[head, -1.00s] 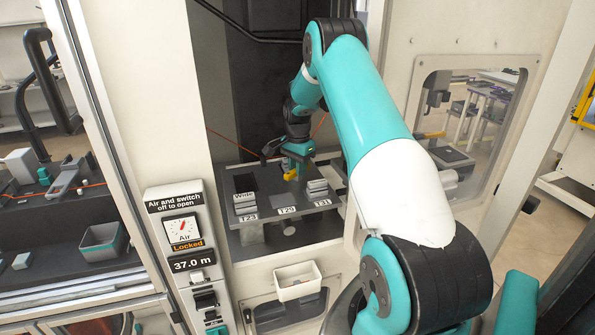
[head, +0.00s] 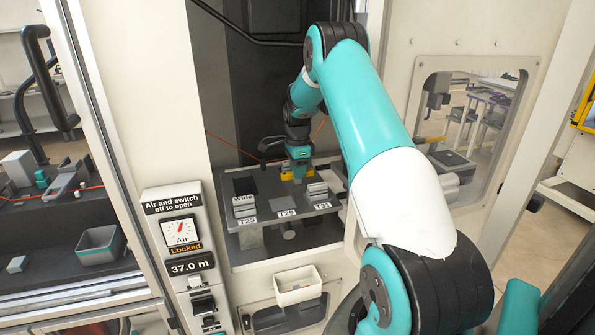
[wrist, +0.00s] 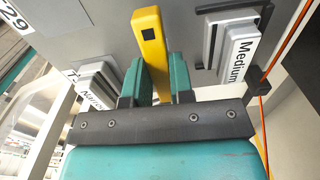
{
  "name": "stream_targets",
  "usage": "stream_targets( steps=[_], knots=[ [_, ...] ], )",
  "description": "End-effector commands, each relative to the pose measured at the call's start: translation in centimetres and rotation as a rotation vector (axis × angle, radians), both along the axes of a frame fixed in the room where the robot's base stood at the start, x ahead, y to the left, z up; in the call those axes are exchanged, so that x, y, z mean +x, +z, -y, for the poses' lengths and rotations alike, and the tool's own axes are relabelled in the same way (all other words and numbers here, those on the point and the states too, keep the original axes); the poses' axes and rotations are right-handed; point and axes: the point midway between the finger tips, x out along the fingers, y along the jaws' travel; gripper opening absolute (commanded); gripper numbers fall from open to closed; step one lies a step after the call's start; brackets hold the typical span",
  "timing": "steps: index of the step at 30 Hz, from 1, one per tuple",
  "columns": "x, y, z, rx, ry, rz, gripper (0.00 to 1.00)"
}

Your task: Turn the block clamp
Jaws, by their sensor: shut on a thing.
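The block clamp's yellow bar (wrist: 149,38) stands between the two teal fingers of my gripper (wrist: 157,74) in the wrist view. My gripper is shut on it. In the head view my gripper (head: 299,168) points down over the back of the grey shelf, with the yellow bar (head: 285,174) showing on both sides of the fingers. The bar lies roughly crosswise there. Its middle is hidden by the fingers.
The grey shelf (head: 272,222) carries labels T23, T29 and T31. Grey blocks sit left (head: 244,206) and right (head: 317,190) of my gripper. In the wrist view, a block labelled Medium (wrist: 238,55) is close to the right finger. An orange cable (wrist: 262,118) runs at right.

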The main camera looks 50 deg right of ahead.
Motion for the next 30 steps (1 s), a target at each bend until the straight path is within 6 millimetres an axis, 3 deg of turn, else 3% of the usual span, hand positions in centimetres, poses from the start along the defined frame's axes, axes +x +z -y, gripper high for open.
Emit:
stream_targets(
  steps=[9,10,13,23,30],
  knots=[
    [0.3,0.2,-0.1,-0.003,0.001,0.008,0.00],
    [0.3,0.2,-0.1,-0.003,0.001,0.008,0.24],
    [0.2,0.2,0.0,-0.002,0.001,0.007,0.47],
    [0.1,0.3,0.1,-0.001,-0.002,0.004,0.47],
    [0.1,3.9,0.1,-0.005,-0.002,0.008,0.47]
  ],
)
